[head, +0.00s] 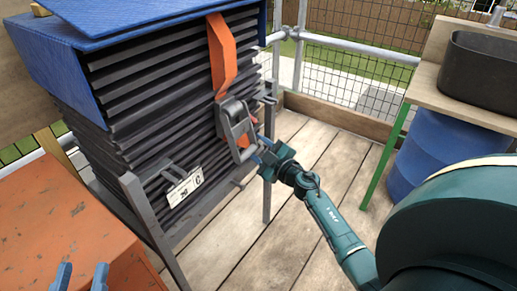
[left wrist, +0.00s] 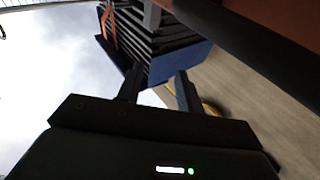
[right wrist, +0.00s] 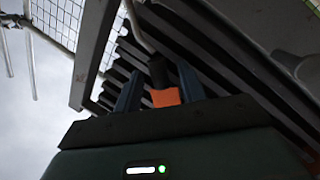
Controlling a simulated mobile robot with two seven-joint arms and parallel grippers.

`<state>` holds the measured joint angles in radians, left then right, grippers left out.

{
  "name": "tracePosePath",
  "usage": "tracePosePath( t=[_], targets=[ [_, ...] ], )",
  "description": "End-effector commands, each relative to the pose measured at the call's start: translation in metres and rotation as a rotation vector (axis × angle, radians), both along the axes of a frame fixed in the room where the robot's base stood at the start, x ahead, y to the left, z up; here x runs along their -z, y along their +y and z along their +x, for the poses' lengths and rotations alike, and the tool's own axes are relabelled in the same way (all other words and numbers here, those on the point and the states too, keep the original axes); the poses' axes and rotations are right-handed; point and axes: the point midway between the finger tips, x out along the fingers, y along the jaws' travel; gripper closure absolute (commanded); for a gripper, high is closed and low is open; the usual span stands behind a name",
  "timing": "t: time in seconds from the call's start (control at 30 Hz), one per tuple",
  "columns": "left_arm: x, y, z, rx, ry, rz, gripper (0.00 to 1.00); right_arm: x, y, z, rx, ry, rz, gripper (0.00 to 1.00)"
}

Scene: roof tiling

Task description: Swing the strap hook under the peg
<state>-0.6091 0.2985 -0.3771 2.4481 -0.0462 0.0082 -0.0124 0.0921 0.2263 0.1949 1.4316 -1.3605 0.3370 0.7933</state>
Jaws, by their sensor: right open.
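An orange strap (head: 221,60) runs down the dark tile stack (head: 150,85) to a grey ratchet buckle (head: 235,125). My right gripper (head: 266,158) is just right of and below the buckle. In the right wrist view, its open fingers (right wrist: 160,88) stand either side of an orange strap piece (right wrist: 166,97) and a dark rounded part (right wrist: 157,72); I cannot tell whether that part is the hook. A small stub, perhaps the peg (head: 239,183), shows low on the stack. My left gripper (head: 81,277) is open and empty at the bottom left, far from the strap.
A blue cover (head: 130,18) tops the stack, held in a grey metal frame (head: 150,225). A white tag (head: 184,188) hangs on it. An orange box (head: 75,230) stands at left. A blue barrel (head: 425,150) and bench (head: 430,85) are at right. The plank floor (head: 290,215) between is clear.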

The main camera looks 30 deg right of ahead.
Motion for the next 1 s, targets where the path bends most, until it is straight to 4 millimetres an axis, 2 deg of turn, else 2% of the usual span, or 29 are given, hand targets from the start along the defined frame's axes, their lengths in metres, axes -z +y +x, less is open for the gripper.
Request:
tracePosePath(
  t=[0.17,0.63,1.0],
  targets=[
    [-0.0004,-0.0005,0.0000,0.001,0.000,0.000,0.64,0.0000,-0.0002,-0.0002,0.000,0.000,0.000,0.61],
    [-0.0009,-0.0010,0.0000,0.003,-0.003,0.003,0.64,0.0001,-0.0001,-0.0005,0.000,0.000,-0.001,1.00],
    [-0.0014,-0.0010,0.0000,0.004,-0.004,0.002,0.64,0.0002,0.0000,-0.0006,0.000,0.002,0.001,1.00]
  ],
)
